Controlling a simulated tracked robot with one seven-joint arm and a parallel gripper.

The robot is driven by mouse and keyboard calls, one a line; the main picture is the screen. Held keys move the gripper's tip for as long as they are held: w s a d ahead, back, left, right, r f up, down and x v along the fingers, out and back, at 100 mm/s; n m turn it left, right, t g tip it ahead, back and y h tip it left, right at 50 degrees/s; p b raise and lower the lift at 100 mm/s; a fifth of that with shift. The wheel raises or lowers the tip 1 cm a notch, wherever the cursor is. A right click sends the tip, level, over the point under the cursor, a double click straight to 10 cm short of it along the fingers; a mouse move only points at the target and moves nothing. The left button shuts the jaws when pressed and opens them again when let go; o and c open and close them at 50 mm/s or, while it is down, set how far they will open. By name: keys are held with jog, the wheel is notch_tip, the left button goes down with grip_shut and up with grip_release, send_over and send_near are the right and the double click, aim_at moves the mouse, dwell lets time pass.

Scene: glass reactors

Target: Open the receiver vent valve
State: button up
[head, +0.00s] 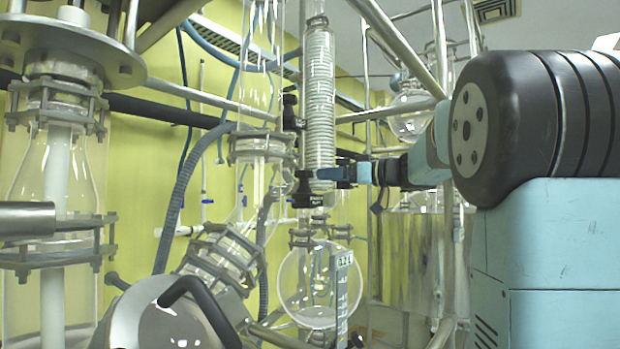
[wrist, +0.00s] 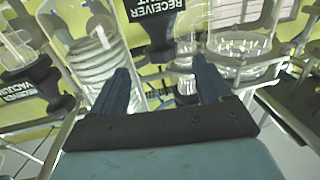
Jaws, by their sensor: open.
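The receiver vent valve (wrist: 152,22) is a black handle with white lettering, at the top centre of the wrist view, where its label appears upside down. It lies beyond and between the fingertips of my gripper (wrist: 162,78). The two blue fingers are apart, and no handle is visibly held between them. In the head view my gripper (head: 331,173) points left, close to a black valve (head: 304,190) in front of the coiled glass column. Whether a finger touches the handle cannot be told.
A similar black valve, labelled receiver vacuum (wrist: 32,88), is at the left of the wrist view. Coiled glass (wrist: 95,50) stands beside my left-hand finger. A round glass flask (head: 318,282) hangs below my gripper. Steel rails (head: 400,45) cross above my arm.

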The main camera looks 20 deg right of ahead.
aim_at(312, 176)
jog(key=x, duration=0.7)
jog(key=shift+a, duration=0.1)
jog(key=shift+w, duration=0.1)
jog(key=shift+c, duration=0.4)
jog(key=c, duration=1)
jog(key=shift+o, duration=0.2)
jog(key=shift+f+g, duration=0.1)
jog(key=shift+g, duration=0.2)
jog(key=shift+w+d+n+g+y, duration=0.1)
jog(key=shift+n+g+y, duration=0.45)
jog(key=shift+w+d+n+g+y, duration=0.1)
jog(key=shift+n+g+y, duration=0.45)
jog(key=shift+w+n+g+y, duration=0.1)
jog(key=shift+n+g+y, duration=0.8)
jog(key=shift+n+g, duration=0.65)
jog(key=shift+m+g, duration=0.25)
